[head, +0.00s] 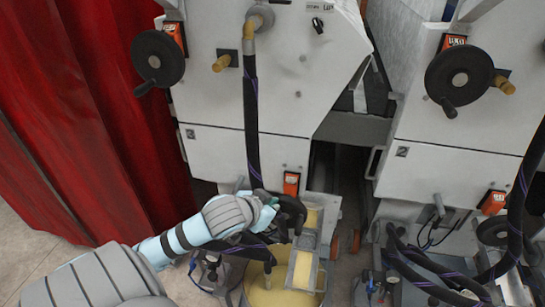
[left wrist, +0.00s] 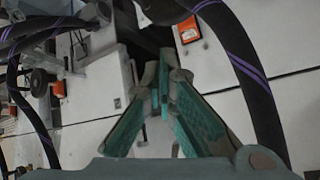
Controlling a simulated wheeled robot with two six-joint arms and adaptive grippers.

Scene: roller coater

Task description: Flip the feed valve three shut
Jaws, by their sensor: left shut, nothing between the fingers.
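My left gripper (head: 292,215) reaches in from the lower left, in front of the first machine's lower panel and above the yellow-filled pan. In the left wrist view its green-padded fingers (left wrist: 165,78) meet at the tips with nothing between them. No label reading feed valve three can be made out. Small valve-like fittings show low down, one (head: 210,265) just below my left forearm and one (head: 374,287) at the lower right, but I cannot tell which is number three or how they are set. My right gripper is not in view.
A black hose (head: 252,115) with purple stripes hangs down close to my left gripper. An orange box (head: 291,184) is on the panel just above it. More hoses (head: 435,278) crowd the lower right. A red curtain (head: 85,110) is at the left. A dark gap separates the two machines.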

